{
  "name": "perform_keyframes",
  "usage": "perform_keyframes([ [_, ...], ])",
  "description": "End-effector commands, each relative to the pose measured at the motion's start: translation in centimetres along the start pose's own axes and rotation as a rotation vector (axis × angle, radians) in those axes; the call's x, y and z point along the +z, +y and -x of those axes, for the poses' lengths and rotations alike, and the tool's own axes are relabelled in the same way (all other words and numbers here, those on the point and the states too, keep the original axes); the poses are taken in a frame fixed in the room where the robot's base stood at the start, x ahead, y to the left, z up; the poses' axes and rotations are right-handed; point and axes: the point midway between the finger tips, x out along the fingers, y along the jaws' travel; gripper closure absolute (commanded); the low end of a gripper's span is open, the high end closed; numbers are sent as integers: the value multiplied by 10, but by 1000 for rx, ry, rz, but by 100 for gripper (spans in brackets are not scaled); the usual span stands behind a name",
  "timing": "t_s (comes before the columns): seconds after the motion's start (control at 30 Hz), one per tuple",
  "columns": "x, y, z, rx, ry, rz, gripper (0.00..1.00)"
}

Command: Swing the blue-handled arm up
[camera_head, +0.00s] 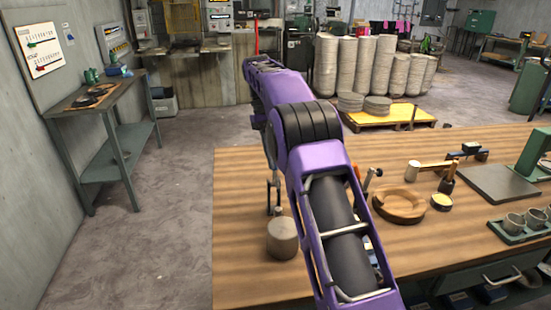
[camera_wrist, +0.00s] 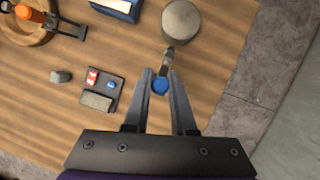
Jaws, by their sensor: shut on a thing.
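The blue handle (camera_wrist: 160,86) is a small round knob between my fingertips in the wrist view. A short metal arm (camera_wrist: 168,61) runs from it to a grey cylinder (camera_wrist: 181,24). My gripper (camera_wrist: 160,78) is shut on the blue handle, with one finger on each side. In the head view the grey cylinder (camera_head: 282,239) stands on the near left part of the wooden table, and my gripper (camera_head: 273,197) hangs just above and behind it. The blue handle cannot be made out in the head view.
A wooden bowl (camera_head: 401,203) sits on the table (camera_head: 245,190), right of my arm. A small black box with red and blue parts (camera_wrist: 102,89) lies left of my gripper. An orange-handled part (camera_wrist: 27,13) is at the wrist view's upper left. Cups in a green tray (camera_head: 520,226) stand far right.

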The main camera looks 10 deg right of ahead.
Motion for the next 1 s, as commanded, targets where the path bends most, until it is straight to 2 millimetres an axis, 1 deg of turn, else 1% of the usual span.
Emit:
perform_keyframes([
  [0.47, 0, 0, 0, -1, -6, 0, 100],
  [0.5, 0, 0, 0, -1, -6, 0, 71],
  [0.63, 0, 0, 0, -1, -6, 0, 47],
  [0.67, 0, 0, 0, -1, -6, 0, 46],
  [1.0, 0, 0, 0, -1, -6, 0, 46],
])
